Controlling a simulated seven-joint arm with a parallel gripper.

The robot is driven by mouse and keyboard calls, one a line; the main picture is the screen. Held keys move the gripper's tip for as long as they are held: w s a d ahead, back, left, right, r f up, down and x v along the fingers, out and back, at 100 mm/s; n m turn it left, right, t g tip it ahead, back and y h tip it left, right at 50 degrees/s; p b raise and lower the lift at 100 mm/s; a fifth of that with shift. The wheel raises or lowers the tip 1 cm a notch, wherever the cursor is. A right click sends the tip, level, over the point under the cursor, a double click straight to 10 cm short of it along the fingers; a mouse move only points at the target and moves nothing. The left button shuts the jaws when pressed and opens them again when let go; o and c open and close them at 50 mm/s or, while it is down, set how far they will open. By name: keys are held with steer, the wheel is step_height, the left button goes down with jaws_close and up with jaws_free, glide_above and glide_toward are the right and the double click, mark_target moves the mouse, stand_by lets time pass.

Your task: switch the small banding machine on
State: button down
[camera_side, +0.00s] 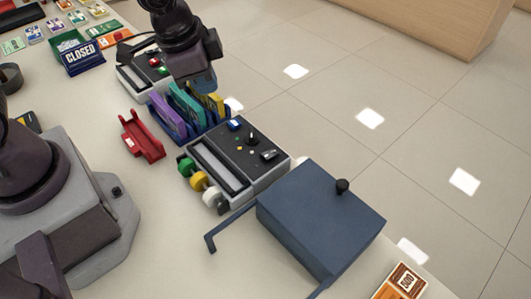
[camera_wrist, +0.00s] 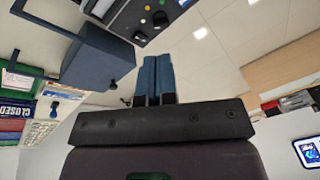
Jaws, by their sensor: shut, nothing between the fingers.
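Two grey machines with dark tops stand on the counter; I cannot tell for certain which is the small banding machine. The nearer machine (camera_side: 224,153) has a black lever, a blue button, a small black switch and green, white and yellow rolls at its front. The farther machine (camera_side: 133,83) has red and green buttons and is partly hidden by my arm. My gripper (camera_side: 204,86) is above the folder rack, between the two machines. In the wrist view my gripper's fingers (camera_wrist: 158,72) are together and empty, with a dark control panel (camera_wrist: 133,20) beyond them.
A folder rack (camera_side: 170,122) with purple, teal and yellow folders stands between the machines. A red holder (camera_side: 142,137) lies left of it. A dark blue box (camera_side: 315,215) with a black knob stands in front of the nearer machine. A CLOSED sign (camera_side: 83,58) stands at the back left.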

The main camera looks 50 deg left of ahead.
mark_target(267, 157)
steer(key=w+d+f+m+t+h, duration=0.3)
steer(key=w+d+f+m, duration=0.1)
steer(key=w+d+m, duration=0.3)
steer(key=shift+w+d+h, duration=0.4)
steer(key=shift+w+d, duration=0.1)
steer(key=shift+d, duration=0.25)
steer(key=shift+f, duration=0.1)
steer(key=shift+s+f, duration=0.25)
steer(key=shift+f, duration=1.2)
steer(key=shift+s+f, duration=0.2)
steer(key=shift+f, duration=1.25)
steer(key=shift+s+f, duration=0.25)
steer(key=shift+f, duration=1.2)
steer(key=shift+f, duration=0.15)
steer(key=shift+f, duration=0.25)
steer(key=shift+s+f, duration=0.1)
steer(key=shift+f, duration=0.2)
